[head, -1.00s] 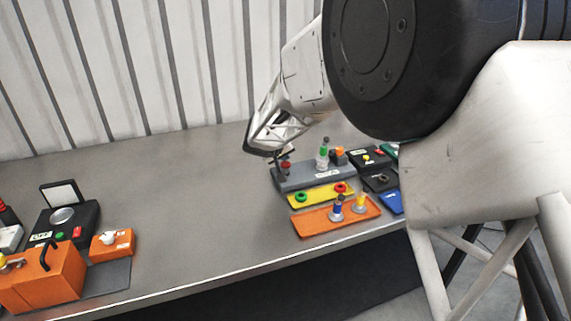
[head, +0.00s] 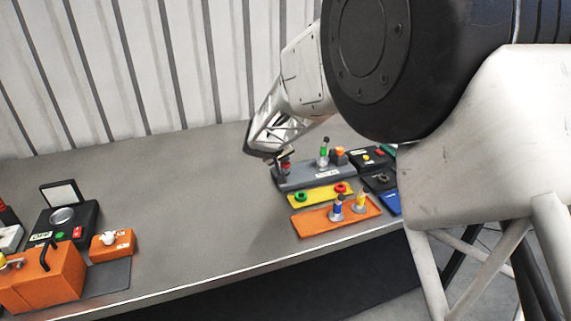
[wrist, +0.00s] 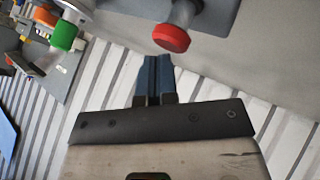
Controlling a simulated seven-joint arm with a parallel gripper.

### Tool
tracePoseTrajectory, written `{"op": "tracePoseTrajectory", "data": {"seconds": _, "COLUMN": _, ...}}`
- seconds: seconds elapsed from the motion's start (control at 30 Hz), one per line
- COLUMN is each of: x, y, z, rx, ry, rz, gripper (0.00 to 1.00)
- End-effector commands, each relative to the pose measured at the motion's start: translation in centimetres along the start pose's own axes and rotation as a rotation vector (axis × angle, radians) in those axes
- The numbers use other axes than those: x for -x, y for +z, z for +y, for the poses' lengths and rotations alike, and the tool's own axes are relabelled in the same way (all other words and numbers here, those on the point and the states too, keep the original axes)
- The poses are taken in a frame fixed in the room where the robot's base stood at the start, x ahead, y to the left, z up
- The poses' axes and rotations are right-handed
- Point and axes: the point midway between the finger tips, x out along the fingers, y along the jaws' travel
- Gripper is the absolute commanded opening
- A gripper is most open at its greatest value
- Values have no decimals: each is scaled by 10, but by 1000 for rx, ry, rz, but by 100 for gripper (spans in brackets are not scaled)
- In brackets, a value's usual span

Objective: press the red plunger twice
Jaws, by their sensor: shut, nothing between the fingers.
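The red plunger (wrist: 171,38) shows in the wrist view as a red cap on a grey stem, just beyond the fingertips. In the head view the red plunger (head: 285,168) stands at the left end of a grey base plate (head: 317,175). My gripper (wrist: 155,60) is shut and empty, its two blue fingers side by side. In the wrist view the fingertips lie close to the red cap; I cannot tell whether they touch it. In the head view my gripper (head: 286,154) is small, right at the top of the plunger.
A green-banded plunger (head: 323,155) and an orange part (head: 339,155) share the grey plate. In front lie a yellow plate (head: 322,197) with green and red rings and an orange tray (head: 310,224). Black boxes (head: 366,158) stand to the right.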

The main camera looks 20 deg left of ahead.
Motion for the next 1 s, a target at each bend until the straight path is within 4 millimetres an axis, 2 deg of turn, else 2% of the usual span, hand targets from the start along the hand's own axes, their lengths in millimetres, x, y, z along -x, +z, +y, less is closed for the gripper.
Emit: {"op": "tracePoseTrajectory", "data": {"seconds": 1.0, "x": -6, "y": 5, "z": -5, "rx": 0, "ry": 0, "rz": -1, "gripper": 0}}
